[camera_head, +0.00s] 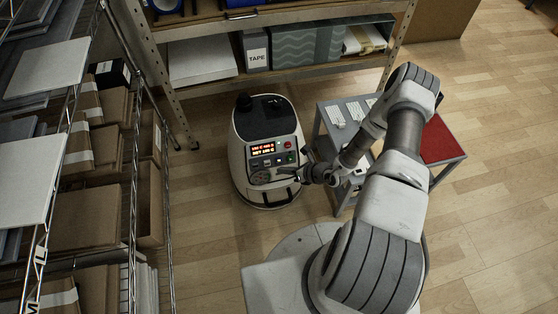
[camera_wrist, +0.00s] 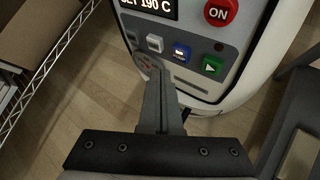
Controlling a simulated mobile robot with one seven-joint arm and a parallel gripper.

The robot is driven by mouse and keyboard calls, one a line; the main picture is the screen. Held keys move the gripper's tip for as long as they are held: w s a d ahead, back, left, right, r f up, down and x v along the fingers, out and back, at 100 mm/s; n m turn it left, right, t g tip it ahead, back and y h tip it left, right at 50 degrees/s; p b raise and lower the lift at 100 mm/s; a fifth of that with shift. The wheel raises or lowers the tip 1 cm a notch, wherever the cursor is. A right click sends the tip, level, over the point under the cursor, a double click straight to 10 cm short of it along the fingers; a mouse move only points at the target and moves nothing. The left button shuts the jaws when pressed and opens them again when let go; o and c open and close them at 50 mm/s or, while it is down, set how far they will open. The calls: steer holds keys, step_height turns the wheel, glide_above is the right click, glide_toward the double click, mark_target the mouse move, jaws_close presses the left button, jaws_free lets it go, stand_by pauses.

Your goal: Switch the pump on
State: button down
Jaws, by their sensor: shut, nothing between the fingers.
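A white rounded machine (camera_head: 240,175) with a dark top stands on the floor, its panel facing me. The wrist view shows its lit display (camera_wrist: 150,6) reading "SET 190 C" and a red ON button (camera_wrist: 220,12). Below are a white button (camera_wrist: 155,43), a blue button (camera_wrist: 181,52) with a light mark and a green button (camera_wrist: 211,65) with a triangle. A small dark reddish lamp or button (camera_wrist: 219,46) is above the green one. My gripper (camera_wrist: 159,74) is shut and empty, its tips below the white button; contact cannot be told. I cannot read a pump label.
A grey table (camera_head: 330,150) with a red top section (camera_head: 440,140) and white labels stands right of the machine. A wire rack with cardboard boxes (camera_head: 85,205) is at the left. A shelf with a TAPE box (camera_head: 256,50) stands behind. Wooden floor is clear at the right.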

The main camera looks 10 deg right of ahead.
steer(key=shift+s+r+p, duration=0.2)
steer(key=shift+s+p, duration=0.2)
steer(key=shift+s, duration=0.4)
steer(key=shift+s+r+p, duration=0.2)
steer(key=shift+s+p, duration=0.2)
steer(key=shift+s, duration=0.45)
steer(key=shift+s+r+p, duration=0.2)
steer(key=shift+s+p, duration=0.2)
steer(key=shift+s, duration=0.4)
steer(key=w+a+r+n+g+y, duration=0.15)
steer(key=r+n, duration=0.65)
steer(key=r, duration=0.8)
steer(key=w+a+r+n+g+y, duration=0.1)
steer(key=w+a+r+n+g, duration=0.2)
steer(key=r+n, duration=0.9)
steer(key=s+a+r+n+g+h, duration=0.1)
steer(key=s+r+n+h, duration=0.2)
steer(key=r, duration=0.6)
steer(key=s+r+n+h, duration=0.1)
steer(key=s+r+n, duration=0.1)
steer(key=s+r, duration=0.5)
steer(key=s+d+r+n+t+h, duration=0.45)
steer(key=s+r+n, duration=0.25)
steer(key=s+r, duration=0.45)
step_height(320, 180, up, 25)
steer(key=w+h+p, duration=0.1)
steer(key=p, duration=2.2)
steer(key=shift+w+g+p, duration=0.25)
steer(key=shift+g+p, duration=0.1)
steer(key=shift+g, duration=0.05)
